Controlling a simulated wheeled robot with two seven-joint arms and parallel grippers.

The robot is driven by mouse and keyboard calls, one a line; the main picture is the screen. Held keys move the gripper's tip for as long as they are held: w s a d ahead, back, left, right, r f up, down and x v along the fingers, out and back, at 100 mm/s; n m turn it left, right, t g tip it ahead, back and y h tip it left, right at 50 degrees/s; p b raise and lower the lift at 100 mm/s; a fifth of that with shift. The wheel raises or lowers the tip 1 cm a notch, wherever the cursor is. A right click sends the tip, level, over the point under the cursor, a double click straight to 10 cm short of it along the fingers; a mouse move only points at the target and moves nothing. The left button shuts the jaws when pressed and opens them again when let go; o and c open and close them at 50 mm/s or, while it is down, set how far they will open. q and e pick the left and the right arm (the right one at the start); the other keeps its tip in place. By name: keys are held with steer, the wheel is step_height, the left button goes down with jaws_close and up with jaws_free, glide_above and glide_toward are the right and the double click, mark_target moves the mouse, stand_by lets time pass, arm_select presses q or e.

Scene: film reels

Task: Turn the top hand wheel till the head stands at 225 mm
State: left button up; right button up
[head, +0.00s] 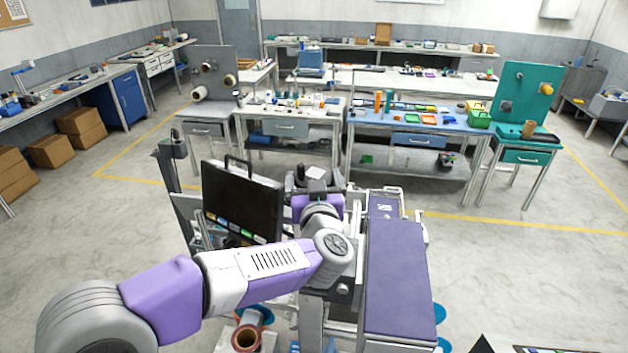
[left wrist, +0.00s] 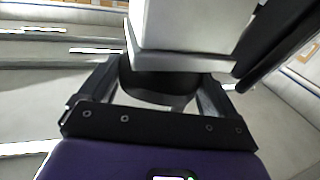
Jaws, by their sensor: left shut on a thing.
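The left wrist view shows a dark rounded part (left wrist: 160,88), which looks like the hand wheel, below a pale grey block (left wrist: 185,30). My left gripper (left wrist: 157,97) has a finger on each side of this dark part and is shut on it. In the head view my left gripper (head: 318,184) is at the end of the purple and white arm, mostly hidden by its own wrist. A small pale grey top (head: 316,173) shows just beyond it. The head and any millimetre scale cannot be made out. My right gripper is not in view.
A black case-like panel (head: 241,205) with a handle stands close left of my left wrist. Behind are a pale workbench (head: 290,113), a blue bench (head: 410,121) and a green board (head: 527,92). Open floor (head: 520,270) lies to the right.

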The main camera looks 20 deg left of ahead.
arm_select(q)
steer(key=o, duration=0.7)
steer(key=shift+o, duration=0.2)
steer(key=b+v, duration=0.1)
steer(key=v, duration=0.6)
steer(key=shift+s+d, duration=0.2)
steer(key=shift+s, duration=0.1)
steer(key=shift+r, duration=0.1)
